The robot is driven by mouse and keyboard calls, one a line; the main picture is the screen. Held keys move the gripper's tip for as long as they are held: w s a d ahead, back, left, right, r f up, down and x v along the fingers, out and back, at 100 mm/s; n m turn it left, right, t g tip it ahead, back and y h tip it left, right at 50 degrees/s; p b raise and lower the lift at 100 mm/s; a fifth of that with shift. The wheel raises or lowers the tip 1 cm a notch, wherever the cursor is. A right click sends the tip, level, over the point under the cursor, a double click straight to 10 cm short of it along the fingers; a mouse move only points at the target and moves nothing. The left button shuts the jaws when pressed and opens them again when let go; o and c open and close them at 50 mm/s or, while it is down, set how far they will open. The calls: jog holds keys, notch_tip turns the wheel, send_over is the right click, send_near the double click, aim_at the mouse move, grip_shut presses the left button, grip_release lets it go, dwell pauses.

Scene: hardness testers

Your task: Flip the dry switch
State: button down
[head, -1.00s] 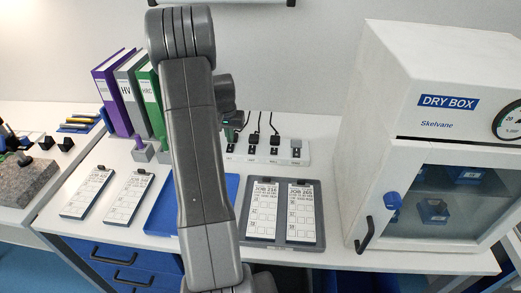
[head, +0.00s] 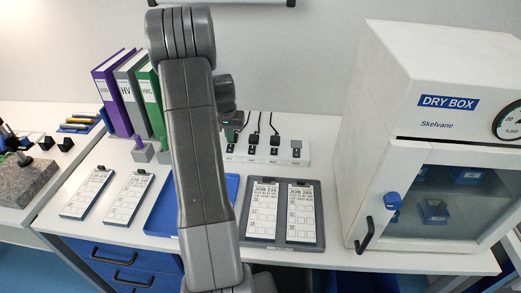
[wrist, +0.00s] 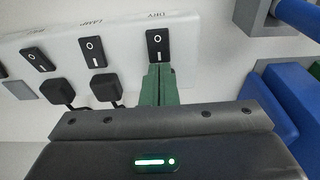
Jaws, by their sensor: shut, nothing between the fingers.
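The dry switch (wrist: 158,46) is a black rocker marked O and I, under the upside-down label DRY at the right end of a white switch strip (wrist: 125,38) in the wrist view. My gripper (wrist: 159,68) is shut, its green fingers empty. The fingertips are right at the switch's lower edge in that view; I cannot tell whether they touch it. I cannot tell which way the rocker is tipped. In the head view the strip (head: 305,153) lies at the back of the bench, and my arm hides most of my gripper.
Other switches, such as the lamp switch (wrist: 92,52), sit beside it, with black plugs (wrist: 106,87) and cables close by. A white dry box (head: 390,110) stands right. Binders (head: 127,92) stand left, and a grey tray (head: 284,240) with cards lies in front.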

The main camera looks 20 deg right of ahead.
jog(key=shift+f+b, duration=0.7)
jog(key=shift+f, duration=0.4)
dwell(0.8)
jog(key=shift+r, duration=0.1)
jog(key=shift+r+p, duration=2.25)
jog(key=shift+r, duration=1.3)
jog(key=shift+f, duration=0.1)
notch_tip(320, 180, down, 7)
jog(key=b, duration=0.4)
jog(key=shift+b, duration=0.3)
jog(key=shift+r, duration=0.25)
